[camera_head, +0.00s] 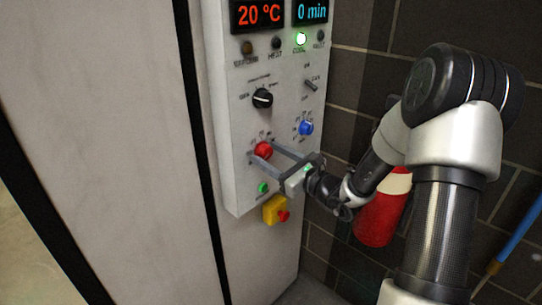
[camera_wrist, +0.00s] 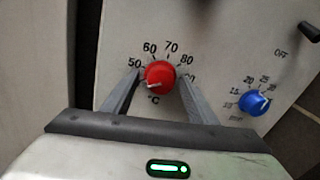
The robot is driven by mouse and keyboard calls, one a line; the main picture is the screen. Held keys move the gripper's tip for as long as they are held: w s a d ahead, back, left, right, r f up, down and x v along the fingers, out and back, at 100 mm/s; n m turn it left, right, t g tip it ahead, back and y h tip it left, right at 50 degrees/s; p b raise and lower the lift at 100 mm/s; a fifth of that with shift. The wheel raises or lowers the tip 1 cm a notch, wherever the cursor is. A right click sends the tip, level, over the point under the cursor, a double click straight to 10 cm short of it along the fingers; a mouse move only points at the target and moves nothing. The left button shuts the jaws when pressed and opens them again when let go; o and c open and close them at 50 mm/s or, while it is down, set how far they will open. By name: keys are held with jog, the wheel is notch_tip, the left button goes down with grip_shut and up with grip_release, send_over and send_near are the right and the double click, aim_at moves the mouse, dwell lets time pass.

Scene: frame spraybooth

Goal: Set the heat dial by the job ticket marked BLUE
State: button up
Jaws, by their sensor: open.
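The red heat dial (camera_head: 263,150) is on the white control panel (camera_head: 237,165), below the black knob. In the wrist view the red dial (camera_wrist: 160,75) has a °C scale with 50, 60, 70 and 80 legible; the last number is partly hidden. Its pale pointer line slants to the lower left, below the 50. My gripper (camera_wrist: 159,72) is open, with one finger on each side of the dial. I cannot tell whether the fingers touch it. The display (camera_head: 258,15) reads 20 °C. No job ticket is in view.
A blue minutes dial (camera_head: 306,128) sits right of the red one. Above are a black knob (camera_head: 262,98) and a toggle switch (camera_head: 311,85). A green button (camera_head: 263,188) and a yellow stop box (camera_head: 272,210) are below. A red cylinder (camera_head: 380,220) stands by the brick wall.

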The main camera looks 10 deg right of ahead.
jog(key=c, duration=1)
jog(key=shift+r+m+p, duration=0.15)
jog(key=shift+m+p, duration=0.15)
jog(key=shift+p, duration=0.05)
jog(key=m+p, duration=0.3)
jog(key=shift+d+r, duration=0.15)
jog(key=shift+r, duration=0.05)
jog(key=m+p, duration=0.3)
jog(key=m, duration=0.1)
jog(key=shift+f+p, duration=0.15)
jog(key=shift+p, duration=0.2)
jog(key=shift+g, duration=0.3)
jog(key=shift+c, duration=0.3)
jog(key=o, duration=1.1)
jog(key=shift+f, duration=0.1)
jog(key=shift+c, duration=0.2)
